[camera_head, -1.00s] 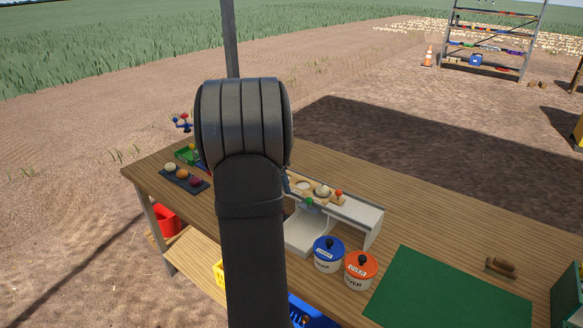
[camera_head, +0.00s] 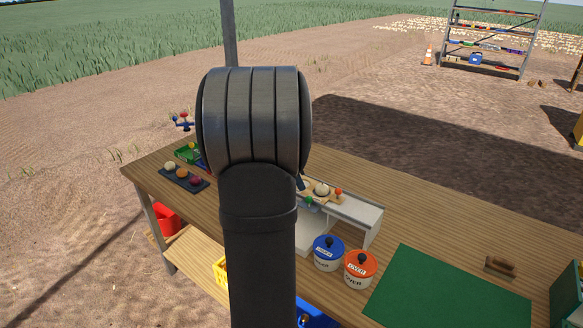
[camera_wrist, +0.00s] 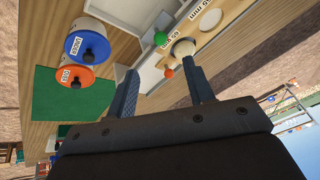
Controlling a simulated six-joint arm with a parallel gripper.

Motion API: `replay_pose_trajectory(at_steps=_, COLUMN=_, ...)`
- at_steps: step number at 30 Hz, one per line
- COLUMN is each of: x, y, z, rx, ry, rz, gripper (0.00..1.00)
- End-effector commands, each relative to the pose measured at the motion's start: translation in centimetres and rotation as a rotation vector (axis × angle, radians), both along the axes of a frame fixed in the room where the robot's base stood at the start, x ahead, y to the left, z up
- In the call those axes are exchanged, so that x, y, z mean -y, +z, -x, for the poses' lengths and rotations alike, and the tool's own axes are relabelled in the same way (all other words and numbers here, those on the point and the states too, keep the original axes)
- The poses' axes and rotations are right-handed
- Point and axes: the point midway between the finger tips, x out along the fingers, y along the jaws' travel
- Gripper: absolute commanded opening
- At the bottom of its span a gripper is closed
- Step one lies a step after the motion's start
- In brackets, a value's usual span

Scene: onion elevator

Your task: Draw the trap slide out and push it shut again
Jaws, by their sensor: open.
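A white box-like unit (camera_head: 358,213) stands on the table with a wooden sizing board on top, marked in mm in the wrist view (camera_wrist: 200,25). A pale onion (camera_head: 322,190) sits on the board; it also shows in the wrist view (camera_wrist: 183,48). A green knob (camera_head: 309,201) and an orange-red knob (camera_head: 339,193) are close by; they also show in the wrist view, green (camera_wrist: 160,39) and orange (camera_wrist: 168,73). I cannot tell which part is the trap slide. My gripper (camera_wrist: 161,72) is open and empty, its fingertips apart near the orange knob. My arm hides part of the unit.
A blue-lidded pot (camera_head: 328,252) and an orange-lidded pot (camera_head: 360,268) stand in front of the unit. A green mat (camera_head: 450,290) lies to their right, with a wooden-handled tool (camera_head: 500,266) behind it.

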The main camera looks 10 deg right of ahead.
Motion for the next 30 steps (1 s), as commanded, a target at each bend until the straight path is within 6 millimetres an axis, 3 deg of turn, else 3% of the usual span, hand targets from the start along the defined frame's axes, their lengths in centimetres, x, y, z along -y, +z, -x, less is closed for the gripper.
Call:
replay_pose_trajectory(at_steps=9, x=2.2, y=-6.0, z=-1.5, rx=-0.004, ry=-0.001, rz=-0.001, gripper=0.48)
replay_pose_trajectory(at_steps=15, x=3.4, y=-9.0, z=-2.4, rx=-0.003, ry=0.0, rz=0.0, gripper=0.48)
replay_pose_trajectory(at_steps=21, x=4.0, y=-10.6, z=-2.9, rx=0.0, ry=0.001, rz=0.0, gripper=0.48)
replay_pose_trajectory(at_steps=30, x=4.1, y=-10.9, z=-3.0, rx=0.001, ry=0.001, rz=0.0, gripper=0.48)
